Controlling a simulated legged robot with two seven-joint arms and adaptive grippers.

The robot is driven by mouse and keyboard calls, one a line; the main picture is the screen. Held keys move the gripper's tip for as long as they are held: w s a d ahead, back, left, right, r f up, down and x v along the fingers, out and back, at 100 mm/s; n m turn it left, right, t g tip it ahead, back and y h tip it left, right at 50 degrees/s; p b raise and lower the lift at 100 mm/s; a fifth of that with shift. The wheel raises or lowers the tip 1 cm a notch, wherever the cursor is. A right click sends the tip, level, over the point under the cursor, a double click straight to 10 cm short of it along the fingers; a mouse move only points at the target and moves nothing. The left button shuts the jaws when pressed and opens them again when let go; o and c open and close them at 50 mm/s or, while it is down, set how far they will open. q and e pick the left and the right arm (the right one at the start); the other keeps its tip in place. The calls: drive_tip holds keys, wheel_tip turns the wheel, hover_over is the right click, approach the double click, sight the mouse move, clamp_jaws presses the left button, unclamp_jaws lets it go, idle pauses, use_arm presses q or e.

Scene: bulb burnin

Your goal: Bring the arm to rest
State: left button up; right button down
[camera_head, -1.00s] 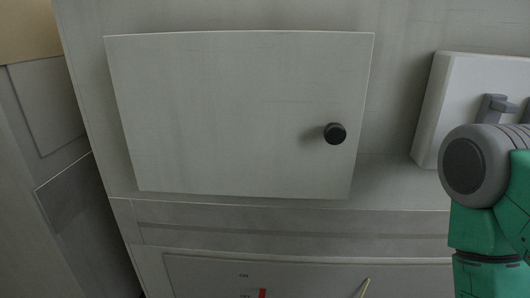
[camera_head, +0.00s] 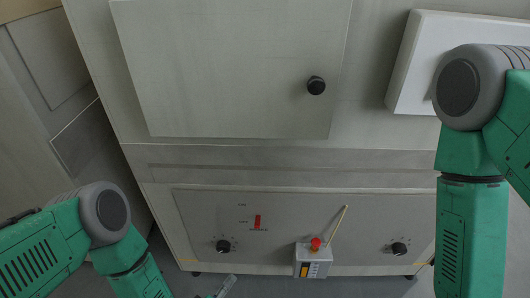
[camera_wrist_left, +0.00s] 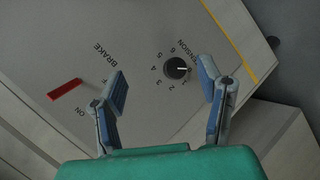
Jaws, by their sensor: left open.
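My left arm (camera_head: 85,240) is bent at the lower left of the head view. Its gripper (camera_wrist_left: 163,88) shows in the left wrist view with two blue-grey fingers spread apart and nothing between them. In the head view, only a small part of this gripper shows at the bottom edge. The fingers are in front of a grey panel (camera_wrist_left: 150,25) with a black tension knob (camera_wrist_left: 177,68) and a red brake lever (camera_wrist_left: 65,89); contact cannot be told. My right arm (camera_head: 470,225) hangs at the right of the head view, its gripper out of frame.
A cabinet door (camera_head: 230,70) with a black knob (camera_head: 316,86) is above the panel. A small box with a red button (camera_head: 313,262) and a thin yellow stick (camera_head: 337,225) stand before the panel. A white box (camera_head: 420,62) is at the upper right.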

use_arm(q)
drive_tip(key=s+a+r+m+g+y+p, duration=0.2)
drive_tip(key=s+a+r+m+g+p, duration=0.3)
drive_tip(key=s+a+r, duration=0.3)
drive_tip(key=s+a+r+m+g+y+p, duration=0.2)
drive_tip(key=s+a+r+m+g+p, duration=0.3)
drive_tip(key=r, duration=1)
drive_tip(key=s+a, duration=0.3)
drive_tip(key=s, duration=0.2)
drive_tip(key=shift+s+a+g, duration=0.3)
drive_tip(key=shift+a, duration=0.1)
drive_tip(key=shift+w, duration=0.1)
